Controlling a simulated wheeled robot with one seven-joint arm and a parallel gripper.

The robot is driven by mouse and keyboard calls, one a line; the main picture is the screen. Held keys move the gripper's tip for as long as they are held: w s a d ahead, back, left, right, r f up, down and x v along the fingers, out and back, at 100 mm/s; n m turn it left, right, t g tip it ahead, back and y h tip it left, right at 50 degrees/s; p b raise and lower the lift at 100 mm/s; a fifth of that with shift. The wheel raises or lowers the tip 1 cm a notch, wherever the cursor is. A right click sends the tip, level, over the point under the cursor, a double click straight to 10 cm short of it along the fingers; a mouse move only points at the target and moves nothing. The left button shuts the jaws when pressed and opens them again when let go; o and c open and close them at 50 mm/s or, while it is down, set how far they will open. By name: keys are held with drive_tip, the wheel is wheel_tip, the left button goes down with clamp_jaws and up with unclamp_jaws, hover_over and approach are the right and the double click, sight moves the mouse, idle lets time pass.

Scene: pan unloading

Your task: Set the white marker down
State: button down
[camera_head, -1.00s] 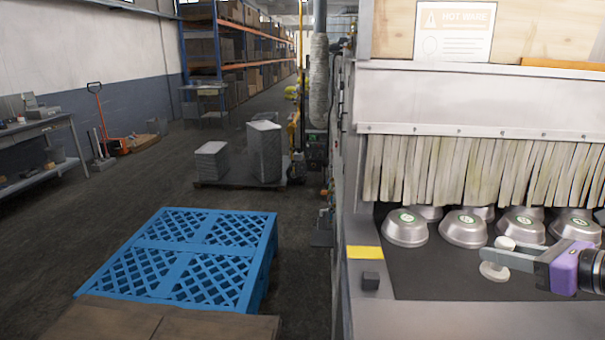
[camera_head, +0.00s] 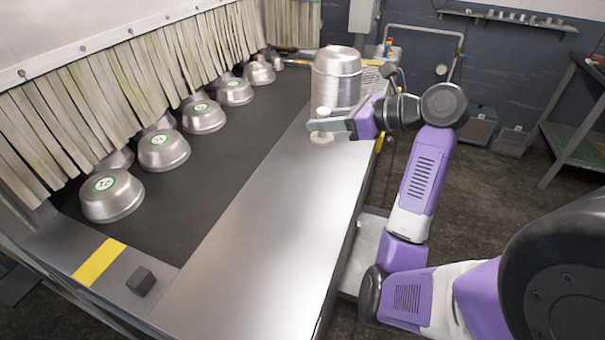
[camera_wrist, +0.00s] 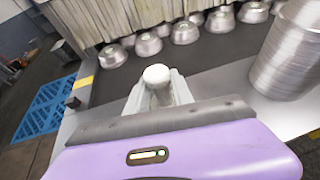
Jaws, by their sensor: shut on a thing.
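The white marker (camera_head: 321,137) is a small piece with a round knob on top and a wide disc base. My gripper (camera_head: 324,122) is shut on its neck in the head view, over the bare metal ledge (camera_head: 262,223) in front of the dark belt. The marker looks upright. I cannot tell whether its base touches the ledge. In the wrist view the knob of the marker (camera_wrist: 157,74) shows between the fingers (camera_wrist: 158,92), and its base is hidden.
A stack of metal pans (camera_head: 336,77) stands on the ledge just behind my gripper. Several upturned pans with green labels, such as the near one (camera_head: 112,196), sit on the dark belt (camera_head: 220,150) by the strip curtain. The near ledge is clear. A small dark block (camera_head: 141,281) sits at the near corner.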

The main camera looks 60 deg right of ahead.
drive_tip(key=shift+s+d+f+b, duration=0.1)
drive_tip(key=shift+f+b, duration=0.45)
drive_tip(key=shift+f, duration=3.95)
drive_tip(key=shift+s+d+f+b, duration=0.1)
drive_tip(key=shift+f+b, duration=0.4)
drive_tip(key=shift+f, duration=3.95)
drive_tip(key=shift+f, duration=0.1)
drive_tip(key=c, duration=1.1)
unclamp_jaws()
drive_tip(key=shift+f, duration=0.1)
drive_tip(key=shift+s+r, duration=0.2)
drive_tip(key=shift+r, duration=0.05)
drive_tip(key=v, duration=1.1)
drive_tip(key=shift+s, duration=0.3)
drive_tip(key=shift+a, duration=0.1)
